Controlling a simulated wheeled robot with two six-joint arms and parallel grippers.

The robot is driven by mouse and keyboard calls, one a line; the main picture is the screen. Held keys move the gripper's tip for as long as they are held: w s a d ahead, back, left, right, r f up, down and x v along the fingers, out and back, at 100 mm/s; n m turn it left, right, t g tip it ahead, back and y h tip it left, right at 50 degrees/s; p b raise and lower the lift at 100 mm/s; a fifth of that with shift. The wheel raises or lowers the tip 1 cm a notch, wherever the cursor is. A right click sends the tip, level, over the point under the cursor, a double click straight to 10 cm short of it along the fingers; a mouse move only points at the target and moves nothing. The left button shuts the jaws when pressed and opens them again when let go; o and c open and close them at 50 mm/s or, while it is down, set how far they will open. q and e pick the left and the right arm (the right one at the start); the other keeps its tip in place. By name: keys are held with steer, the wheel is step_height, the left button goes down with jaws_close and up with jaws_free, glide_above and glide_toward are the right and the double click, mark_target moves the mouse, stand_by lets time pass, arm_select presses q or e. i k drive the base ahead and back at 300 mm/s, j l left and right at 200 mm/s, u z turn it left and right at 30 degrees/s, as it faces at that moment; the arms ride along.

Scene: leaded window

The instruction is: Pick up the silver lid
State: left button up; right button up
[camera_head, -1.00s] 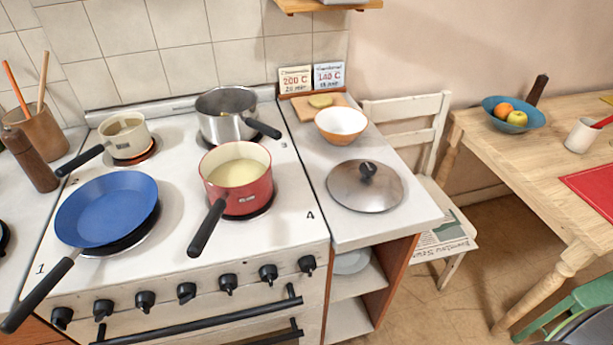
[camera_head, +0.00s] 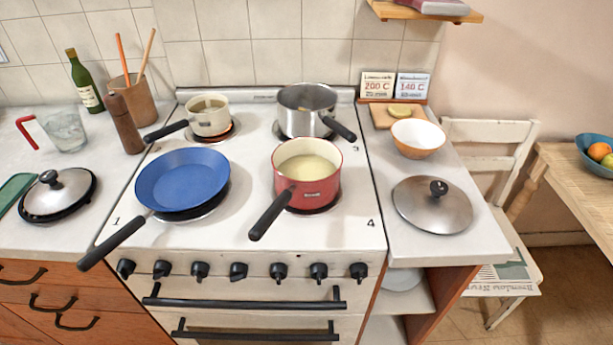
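A round silver lid (camera_head: 432,212) with a black knob lies flat on the white counter right of the stove. A second silver lid (camera_head: 58,194) with a black knob and dark rim lies on the left counter, beside a green item (camera_head: 14,193) cut off by the picture's edge. Neither of my grippers shows in the head view.
The stove (camera_head: 245,232) holds a blue pan (camera_head: 182,180), a red pot (camera_head: 306,172), a cream pot (camera_head: 209,118) and a steel pot (camera_head: 306,108), handles jutting out. A bowl (camera_head: 417,138) stands behind the right lid. A bottle (camera_head: 84,82) and a glass jug (camera_head: 64,130) stand left.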

mark_target(56, 192)
steer(key=u, duration=1.45)
